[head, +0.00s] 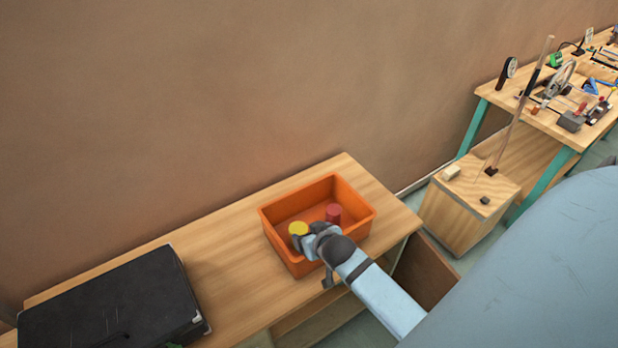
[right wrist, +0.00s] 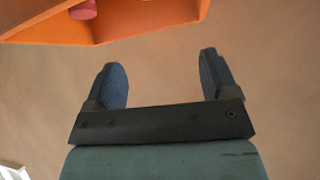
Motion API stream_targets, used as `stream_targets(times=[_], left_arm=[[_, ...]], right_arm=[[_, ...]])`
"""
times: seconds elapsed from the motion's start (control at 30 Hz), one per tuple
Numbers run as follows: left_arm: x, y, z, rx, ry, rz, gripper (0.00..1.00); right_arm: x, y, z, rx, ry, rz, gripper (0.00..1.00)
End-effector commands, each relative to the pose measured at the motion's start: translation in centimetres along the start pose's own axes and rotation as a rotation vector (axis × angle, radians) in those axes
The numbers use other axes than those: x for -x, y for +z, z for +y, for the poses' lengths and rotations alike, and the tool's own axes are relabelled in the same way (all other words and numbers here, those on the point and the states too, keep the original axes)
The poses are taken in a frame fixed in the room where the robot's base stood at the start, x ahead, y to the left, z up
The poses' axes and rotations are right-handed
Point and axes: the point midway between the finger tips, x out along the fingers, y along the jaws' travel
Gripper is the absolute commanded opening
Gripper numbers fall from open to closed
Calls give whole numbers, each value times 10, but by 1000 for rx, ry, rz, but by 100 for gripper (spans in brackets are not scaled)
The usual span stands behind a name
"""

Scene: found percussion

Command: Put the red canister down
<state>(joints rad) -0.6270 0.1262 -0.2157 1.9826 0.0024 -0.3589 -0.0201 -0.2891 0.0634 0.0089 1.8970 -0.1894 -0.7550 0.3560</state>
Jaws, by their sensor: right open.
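The red canister (head: 333,213) stands inside an orange bin (head: 279,246) on the wooden table, near the bin's right side. The red canister also shows in part at the top edge of the right wrist view (right wrist: 83,9). My right gripper (head: 311,254) is at the near side of the bin, apart from the red canister. In the right wrist view its two dark fingers (right wrist: 161,80) are spread with nothing between them. My left gripper is not in view.
A yellow object (head: 298,228) is in the bin, left of the red canister and close to my gripper. A black case (head: 110,302) lies at the table's left. Bare tabletop (head: 222,262) lies between. A wooden box (head: 465,207) and a cluttered workbench (head: 545,118) stand at right.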

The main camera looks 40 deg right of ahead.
Motion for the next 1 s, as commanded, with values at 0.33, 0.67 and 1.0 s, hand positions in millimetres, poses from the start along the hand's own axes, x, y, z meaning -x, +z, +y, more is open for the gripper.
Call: stream_targets(times=[0.33, 0.67, 1.0], left_arm=[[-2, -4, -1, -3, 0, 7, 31], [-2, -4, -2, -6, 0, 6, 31], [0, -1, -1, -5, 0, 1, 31]], right_arm=[[106, 129, -91, 289, -370, 90, 80], [113, 135, -96, 301, -389, 101, 80], [112, 135, -96, 301, -388, 100, 80]])
